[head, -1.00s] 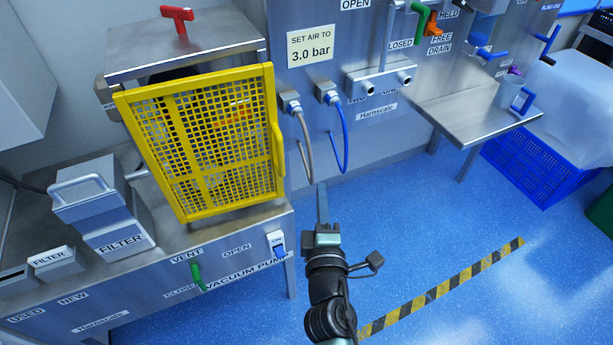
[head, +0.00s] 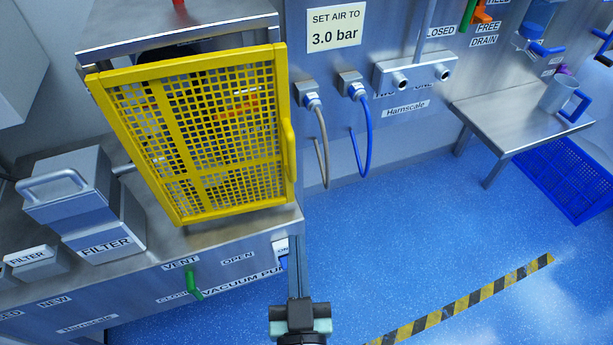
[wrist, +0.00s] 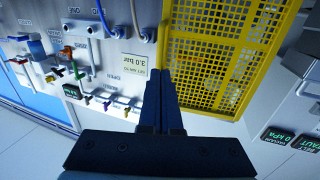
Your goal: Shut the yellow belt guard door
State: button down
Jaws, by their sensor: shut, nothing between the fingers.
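The yellow belt guard door (head: 190,178) is a mesh panel in a yellow frame, at the left in the head view. It stands somewhat out from the steel housing, with a dark gap behind its top edge. Its yellow handle (head: 289,150) is on the right edge. My gripper (head: 298,242) is shut and empty, below and just right of the door's lower right corner, apparently apart from it. In the wrist view the door (wrist: 239,50) fills the upper right, and my shut fingers (wrist: 158,76) overlap its frame in the picture. Contact cannot be told.
A steel bench with a filter box (head: 80,200) and a green vent lever (head: 192,284) lies left and below. Grey and blue hoses (head: 366,140) hang from the panel right of the door. A steel shelf (head: 510,115) is farther right. The blue floor between is open.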

aim_at(293, 169)
jog(key=w+p, duration=0.1)
jog(key=w, duration=0.5)
jog(key=w+p, duration=0.2)
jog(key=w, duration=0.5)
jog(key=shift+w+a, duration=0.2)
jog(key=shift+w, duration=0.1)
